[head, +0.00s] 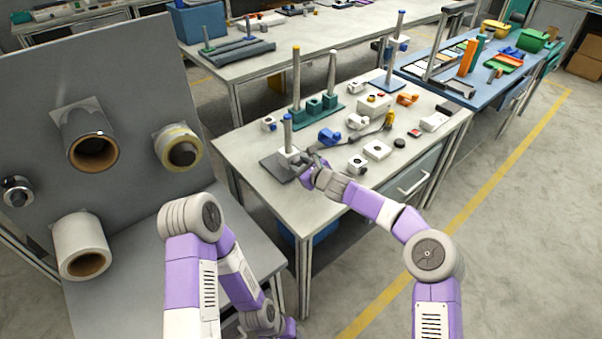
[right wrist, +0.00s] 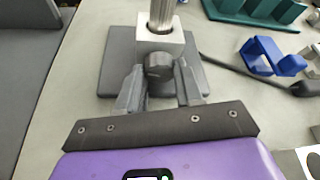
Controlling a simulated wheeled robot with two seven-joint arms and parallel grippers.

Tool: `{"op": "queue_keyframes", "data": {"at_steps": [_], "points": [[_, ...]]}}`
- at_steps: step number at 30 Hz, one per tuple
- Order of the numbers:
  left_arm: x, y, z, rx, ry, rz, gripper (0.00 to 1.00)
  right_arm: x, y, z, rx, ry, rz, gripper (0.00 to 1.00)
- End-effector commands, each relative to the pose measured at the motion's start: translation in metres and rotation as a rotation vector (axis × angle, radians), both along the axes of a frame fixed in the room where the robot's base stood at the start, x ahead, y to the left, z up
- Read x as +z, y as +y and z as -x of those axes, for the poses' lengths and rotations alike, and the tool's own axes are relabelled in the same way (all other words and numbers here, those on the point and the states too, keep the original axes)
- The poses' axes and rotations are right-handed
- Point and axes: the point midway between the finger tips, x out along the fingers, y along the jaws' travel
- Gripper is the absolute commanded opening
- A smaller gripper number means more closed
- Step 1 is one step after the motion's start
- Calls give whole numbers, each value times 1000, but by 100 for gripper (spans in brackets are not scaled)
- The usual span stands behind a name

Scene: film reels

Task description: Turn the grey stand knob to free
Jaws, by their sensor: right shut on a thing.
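The grey stand has a flat dark base (right wrist: 113,72), a pale block (right wrist: 146,45) and an upright metal post (right wrist: 162,14). In the head view the stand's post (head: 288,130) has a blue cap and stands at the near left corner of the workbench. The dark grey knob (right wrist: 158,60) sticks out of the block's near face. My right gripper (right wrist: 159,75) is shut on the knob, one finger on each side; it also shows in the head view (head: 304,167). The knob's setting cannot be read. My left arm is folded low; its gripper does not show.
The workbench (head: 340,185) holds a teal rack (head: 318,106) with posts, a blue clamp (head: 328,137) and several small blocks right of the stand. A dark cable or rod runs close by the stand. A sloping grey panel (head: 130,60) with reels stands at left.

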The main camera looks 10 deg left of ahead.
Motion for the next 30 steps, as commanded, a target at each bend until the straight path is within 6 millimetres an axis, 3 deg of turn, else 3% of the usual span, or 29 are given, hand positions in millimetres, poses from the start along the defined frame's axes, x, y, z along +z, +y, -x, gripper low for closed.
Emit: {"op": "queue_keyframes", "data": {"at_steps": [12,13,18,30], "points": [[-4,0,0,0,0,0,43,0,0,0,-1,-7,7,5],[-4,0,0,0,0,0,43,0,0,0,-1,-7,7,37],[-4,0,0,0,0,0,43,0,0,1,-1,-7,7,61],[-10,0,0,0,0,0,43,0,-5,4,-1,-4,5,61]]}}
